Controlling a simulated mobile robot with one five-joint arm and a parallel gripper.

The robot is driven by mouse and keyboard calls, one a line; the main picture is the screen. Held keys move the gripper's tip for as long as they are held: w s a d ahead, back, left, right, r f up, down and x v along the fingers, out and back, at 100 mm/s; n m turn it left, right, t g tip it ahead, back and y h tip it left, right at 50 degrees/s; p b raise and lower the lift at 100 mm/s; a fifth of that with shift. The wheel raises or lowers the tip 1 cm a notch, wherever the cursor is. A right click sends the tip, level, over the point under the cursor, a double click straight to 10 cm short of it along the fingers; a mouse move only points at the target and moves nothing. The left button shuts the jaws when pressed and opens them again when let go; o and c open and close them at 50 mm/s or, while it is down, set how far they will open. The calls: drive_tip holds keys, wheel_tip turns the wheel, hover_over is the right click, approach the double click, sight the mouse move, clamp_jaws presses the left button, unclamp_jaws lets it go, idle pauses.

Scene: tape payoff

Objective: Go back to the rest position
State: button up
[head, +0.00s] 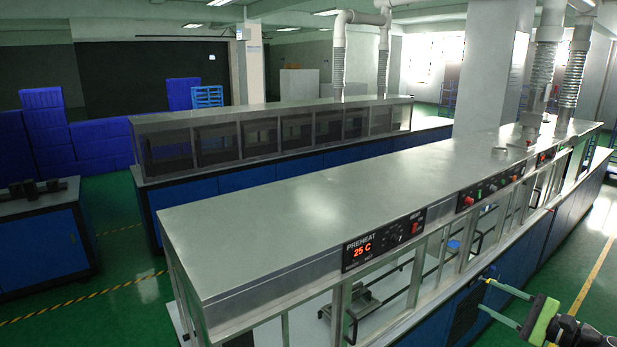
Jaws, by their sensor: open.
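My gripper (485,294) shows at the lower right of the head view. Its two thin fingers, with pale teal tips, point left and stand apart with nothing between them. Behind the fingers are a green pad and a dark body, part of my arm, cut off by the frame's right edge. In the picture, the fingers lie over the blue lower side of the long metal machine (310,210). I cannot tell the gap between them, and I see no contact.
The machine has a red-lit PREHEAT panel (383,240) and an open, framed side. A second long machine (270,135) stands behind it. A blue cabinet (45,245) is at left, with blue crates (95,140) behind. Green floor (590,290) is clear at right, with a yellow line.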

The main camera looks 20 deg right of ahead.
drive_tip(key=w+a+f+n+g+y+b, duration=0.3)
drive_tip(key=w+a+f+n+g+b, duration=0.4)
drive_tip(key=w+a+f, duration=1.1)
drive_tip(key=a+f+n+g+h+b, duration=0.2)
drive_tip(key=a+f+n, duration=0.3)
drive_tip(key=a, duration=0.5)
drive_tip(key=a+f+n+g+h+b, duration=0.3)
drive_tip(key=a+f, duration=0.5)
drive_tip(key=a, duration=0.3)
drive_tip(key=w+a+f+n+g+h+b, duration=0.1)
drive_tip(key=a+f+n+g, duration=0.3)
drive_tip(key=a, duration=0.7)
wheel_tip(320, 180, down, 2)
drive_tip(key=n+h+b, duration=0.1)
drive_tip(key=n, duration=0.2)
drive_tip(key=shift+f+n+g+h, duration=0.15)
drive_tip(key=shift+n+g+h, duration=0.25)
drive_tip(key=shift+d, duration=0.15)
